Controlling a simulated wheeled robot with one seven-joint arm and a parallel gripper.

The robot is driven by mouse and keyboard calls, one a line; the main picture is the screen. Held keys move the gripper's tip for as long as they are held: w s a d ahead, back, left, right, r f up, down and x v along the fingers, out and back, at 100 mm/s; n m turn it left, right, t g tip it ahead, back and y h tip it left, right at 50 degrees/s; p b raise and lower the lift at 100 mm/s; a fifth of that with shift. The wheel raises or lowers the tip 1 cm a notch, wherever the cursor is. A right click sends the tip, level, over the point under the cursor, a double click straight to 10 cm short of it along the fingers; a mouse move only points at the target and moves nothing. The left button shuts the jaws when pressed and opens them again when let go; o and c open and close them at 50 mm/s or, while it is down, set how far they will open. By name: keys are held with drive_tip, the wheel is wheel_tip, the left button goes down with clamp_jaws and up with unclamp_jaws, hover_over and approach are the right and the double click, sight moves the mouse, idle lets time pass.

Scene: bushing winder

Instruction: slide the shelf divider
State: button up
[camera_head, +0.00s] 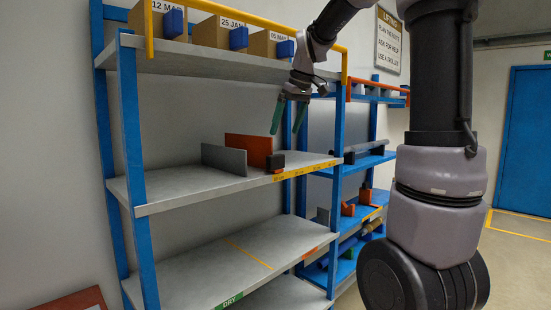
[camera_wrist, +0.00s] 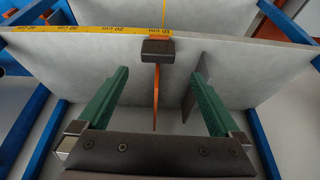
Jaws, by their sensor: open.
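An orange shelf divider (camera_head: 248,148) stands upright on the middle shelf (camera_head: 180,188), with a dark block (camera_head: 275,162) at its front end. A grey divider plate (camera_head: 224,159) stands to its left. My gripper (camera_head: 285,118) is above the middle shelf, fingers pointing down, apart from the divider. In the wrist view, the open green fingers (camera_wrist: 159,100) have the orange divider (camera_wrist: 156,98) and its dark block (camera_wrist: 157,50) between their lines of sight. The grey plate (camera_wrist: 196,88) shows near the right finger. No contact is visible.
A yellow scale strip (camera_head: 302,171) runs along the shelf's front edge. Boxes (camera_head: 212,31) with blue blocks stand on the top shelf behind a yellow rail (camera_head: 250,18). A blue rack post (camera_head: 337,190) stands at right. The left part of the middle shelf is clear.

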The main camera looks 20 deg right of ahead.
sight(276, 155)
drive_tip(key=x, duration=1.1)
drive_tip(key=shift+w, duration=0.4)
clamp_jaws()
drive_tip(key=w+d, duration=0.3)
drive_tip(key=d, duration=0.2)
drive_tip(key=w+d, duration=0.3)
drive_tip(key=d, duration=0.3)
drive_tip(key=w+d, duration=0.4)
drive_tip(key=d, duration=0.2)
drive_tip(key=shift+d, duration=0.2)
